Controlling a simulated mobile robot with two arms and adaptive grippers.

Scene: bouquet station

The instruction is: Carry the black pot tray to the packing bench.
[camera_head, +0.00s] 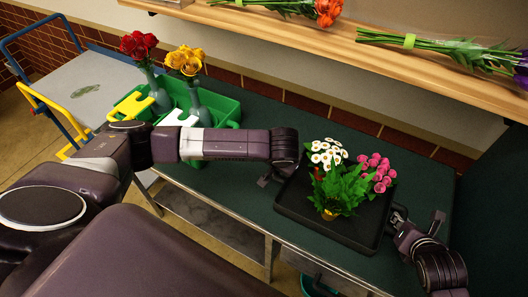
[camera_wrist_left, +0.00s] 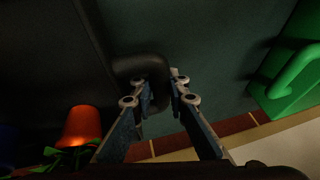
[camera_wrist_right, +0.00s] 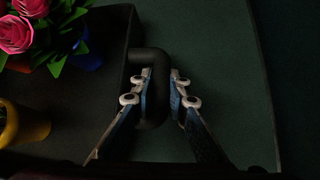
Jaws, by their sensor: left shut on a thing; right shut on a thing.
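The black pot tray (camera_head: 302,208) is at the right part of the dark green bench top. It carries potted plants: white daisy-like flowers (camera_head: 325,152), pink flowers (camera_head: 377,172) and a leafy green plant (camera_head: 341,188). My left gripper (camera_head: 276,171) is shut on the tray's left handle; the handle also shows in the left wrist view (camera_wrist_left: 132,68). My right gripper (camera_head: 403,219) is shut on the right handle, which shows in the right wrist view (camera_wrist_right: 152,58). The tray looks level. I cannot tell whether it touches the bench.
A green crate (camera_head: 223,107) with vases of red roses (camera_head: 138,45) and yellow flowers (camera_head: 186,61) stands at the bench's left. A wooden shelf (camera_head: 290,31) with wrapped bouquets runs above the back. A cart with blue and yellow rails (camera_head: 50,106) stands far left. Bench top (camera_head: 262,120) between crate and tray is clear.

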